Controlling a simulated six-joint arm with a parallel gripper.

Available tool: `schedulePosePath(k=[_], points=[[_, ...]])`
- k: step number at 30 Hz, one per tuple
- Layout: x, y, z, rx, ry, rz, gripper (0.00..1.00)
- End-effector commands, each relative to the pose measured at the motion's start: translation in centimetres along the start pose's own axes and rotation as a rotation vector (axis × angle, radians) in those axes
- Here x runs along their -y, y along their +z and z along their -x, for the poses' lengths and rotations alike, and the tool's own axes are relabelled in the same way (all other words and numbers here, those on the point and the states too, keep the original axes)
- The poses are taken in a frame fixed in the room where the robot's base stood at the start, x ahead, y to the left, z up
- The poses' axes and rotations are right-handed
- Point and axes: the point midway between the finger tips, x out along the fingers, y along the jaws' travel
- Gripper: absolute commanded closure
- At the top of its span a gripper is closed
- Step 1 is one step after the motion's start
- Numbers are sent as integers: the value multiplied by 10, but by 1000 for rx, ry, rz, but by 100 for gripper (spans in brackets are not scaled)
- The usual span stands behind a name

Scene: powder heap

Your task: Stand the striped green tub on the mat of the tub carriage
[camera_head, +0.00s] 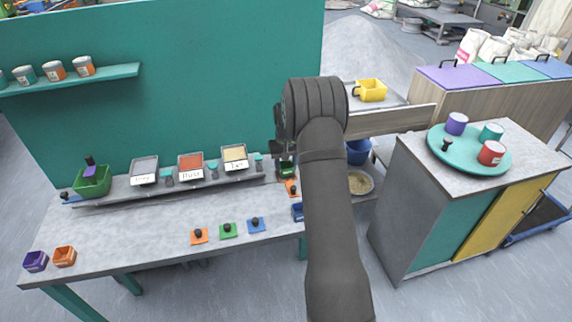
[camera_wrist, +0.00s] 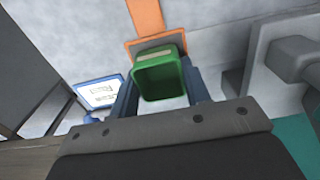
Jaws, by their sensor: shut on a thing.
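A green tub (camera_wrist: 160,77) is between the two fingers of my gripper (camera_wrist: 162,92) in the wrist view. The gripper is shut on it, and its open top faces the camera. No stripes can be made out on the part that shows. In the head view the tub (camera_head: 287,168) is a small dark green patch beside my arm, mostly hidden. An orange mat or strip (camera_wrist: 146,18) lies just beyond the tub in the wrist view, and orange also shows below the tub in the head view (camera_head: 291,187). I cannot tell whether the tub touches it.
On the bench (camera_head: 130,235), labelled trays stand along a ledge, with a green bin (camera_head: 92,182) at left. Orange, green and blue knobbed pads lie in front. A teal turntable (camera_head: 470,158) with cups stands at right.

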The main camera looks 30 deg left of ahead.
Motion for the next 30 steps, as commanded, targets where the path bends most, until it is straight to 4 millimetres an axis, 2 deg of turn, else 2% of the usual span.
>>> schedulePosePath(k=[8, 9, 12, 18, 21, 30], points=[[0, 0, -5, 0, 0, 0, 79], [0, 0, -5, -1, 0, 0, 51], [0, 0, -5, -1, 0, 0, 31], [0, 0, -5, -1, 0, 0, 31], [0, 0, -5, 0, 0, 0, 14], [0, 0, -4, -1, 0, 0, 13]])
